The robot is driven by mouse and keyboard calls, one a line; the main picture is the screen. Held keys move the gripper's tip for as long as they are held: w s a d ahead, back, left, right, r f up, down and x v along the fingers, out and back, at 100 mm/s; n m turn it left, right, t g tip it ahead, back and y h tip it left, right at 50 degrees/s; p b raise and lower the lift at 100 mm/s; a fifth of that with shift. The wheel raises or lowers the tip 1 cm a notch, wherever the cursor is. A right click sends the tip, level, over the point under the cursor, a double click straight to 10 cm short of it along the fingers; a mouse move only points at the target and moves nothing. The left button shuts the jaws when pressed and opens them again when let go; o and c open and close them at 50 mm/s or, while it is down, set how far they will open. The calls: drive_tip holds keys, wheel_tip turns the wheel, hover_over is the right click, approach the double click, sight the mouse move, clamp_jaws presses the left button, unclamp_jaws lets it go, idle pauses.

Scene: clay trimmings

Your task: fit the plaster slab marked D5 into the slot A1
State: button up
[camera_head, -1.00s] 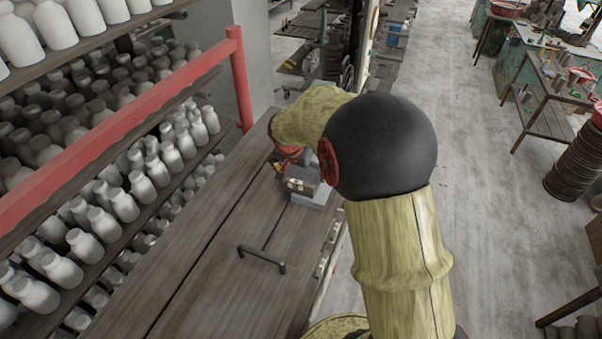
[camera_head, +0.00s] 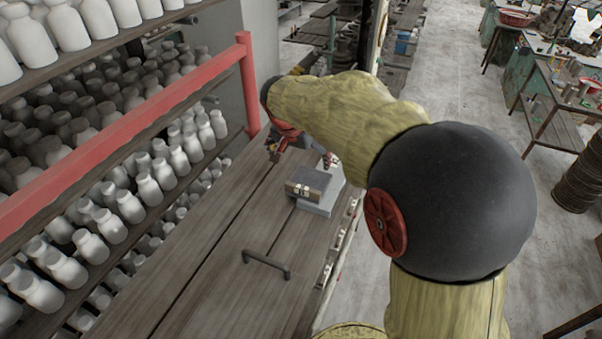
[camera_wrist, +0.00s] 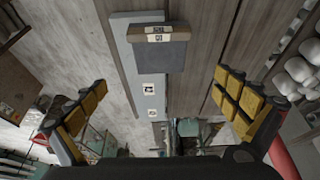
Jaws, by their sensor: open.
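A dark slab-like block (camera_head: 312,181) with a brownish edge sits on a light grey base (camera_head: 316,209) on the wooden bench. Its edge carries small pale labels, too small to read surely as D5. In the wrist view the block (camera_wrist: 160,57) lies at the top centre on the long grey base (camera_wrist: 121,50). Two more pale labels show lower on that base; I cannot tell which marks slot A1. My gripper (camera_wrist: 161,82) is open and empty, its yellow-padded fingers wide apart, left and right of the base in that view. In the head view my gripper (camera_head: 300,153) is just behind the block.
The plank bench (camera_head: 215,265) has a dark bar handle (camera_head: 266,263) on its top, with clear boards around it. A rack of white bottles with a red rail (camera_head: 130,125) stands along the left. Open floor (camera_head: 450,85) lies to the right.

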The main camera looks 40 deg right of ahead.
drive_tip(key=s+a+r+n+t+y, duration=0.1)
drive_tip(key=s+a+r+n+y, duration=0.1)
drive_tip(key=s+a+n, duration=0.4)
drive_tip(key=s+a+r+n+t+y, duration=0.1)
drive_tip(key=s+a+n, duration=0.4)
drive_tip(key=s+a, duration=0.9)
drive_tip(key=shift+s+a+r+n+t+y, duration=0.35)
drive_tip(key=shift+s+r+t, duration=0.35)
drive_tip(key=shift+r, duration=0.25)
